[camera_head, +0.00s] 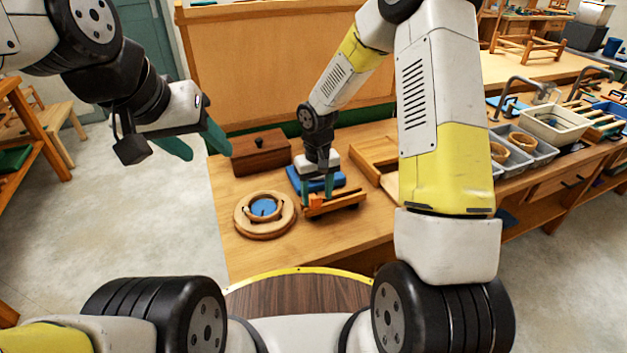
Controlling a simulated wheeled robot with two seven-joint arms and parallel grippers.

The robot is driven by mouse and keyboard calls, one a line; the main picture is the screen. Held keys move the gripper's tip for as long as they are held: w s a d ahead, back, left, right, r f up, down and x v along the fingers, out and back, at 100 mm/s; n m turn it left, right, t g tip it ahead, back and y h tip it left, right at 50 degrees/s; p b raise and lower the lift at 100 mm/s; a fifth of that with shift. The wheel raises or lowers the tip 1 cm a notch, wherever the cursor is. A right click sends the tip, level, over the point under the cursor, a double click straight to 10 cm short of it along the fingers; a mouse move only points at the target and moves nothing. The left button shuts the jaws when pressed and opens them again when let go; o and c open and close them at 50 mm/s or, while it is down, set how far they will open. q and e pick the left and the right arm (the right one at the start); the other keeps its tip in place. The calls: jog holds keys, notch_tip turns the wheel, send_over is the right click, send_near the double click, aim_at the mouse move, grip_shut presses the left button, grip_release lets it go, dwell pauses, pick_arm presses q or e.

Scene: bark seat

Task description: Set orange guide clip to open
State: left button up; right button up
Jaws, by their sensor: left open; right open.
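An orange piece (345,201), which looks like the guide clip, lies on the wooden workbench (255,255). My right gripper (317,192) points down over its left part with teal fingers apart. The fingertips are at or just above the piece; I cannot tell whether they touch it. They partly hide it, and whether the clip stands open or closed is too small to tell. My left gripper (196,145) is open and empty, in the air left of the bench.
A round wooden ring piece with a blue centre (264,207) lies left of the clip. A wooden frame (372,155) is to the right. Grey bins (537,150) stand farther right.

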jog(key=shift+f, duration=1)
grip_shut()
dwell(0.7)
